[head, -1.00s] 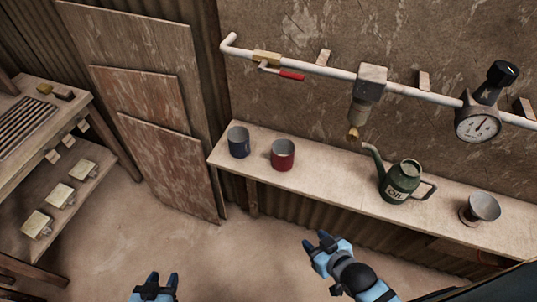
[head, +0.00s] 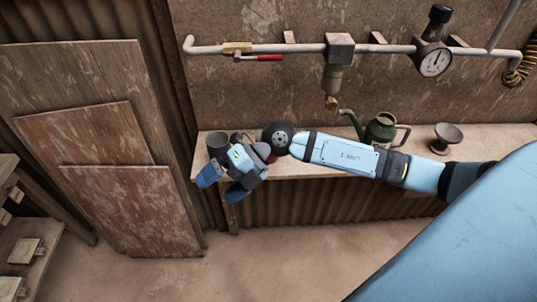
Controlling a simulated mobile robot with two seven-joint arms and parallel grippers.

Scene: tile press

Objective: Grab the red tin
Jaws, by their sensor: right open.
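The red tin (head: 271,159) stands on the wall shelf and is almost wholly hidden behind my right wrist and hand in the head view. Only a small bit of red shows beside the wrist joint. My right gripper (head: 222,184) is open, with its two blue fingers pointing down and left, at the shelf's front edge. It appears in front of the tin and nothing shows between its fingers. I cannot tell whether the hand touches the tin. My left gripper is out of view.
A dark blue-grey tin (head: 217,142) stands at the shelf's left end, close behind the hand. A green oil can (head: 380,131) and a metal cup (head: 447,137) stand farther right on the shelf (head: 313,172). A pipe (head: 395,48) with a red-handled valve and gauge runs above.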

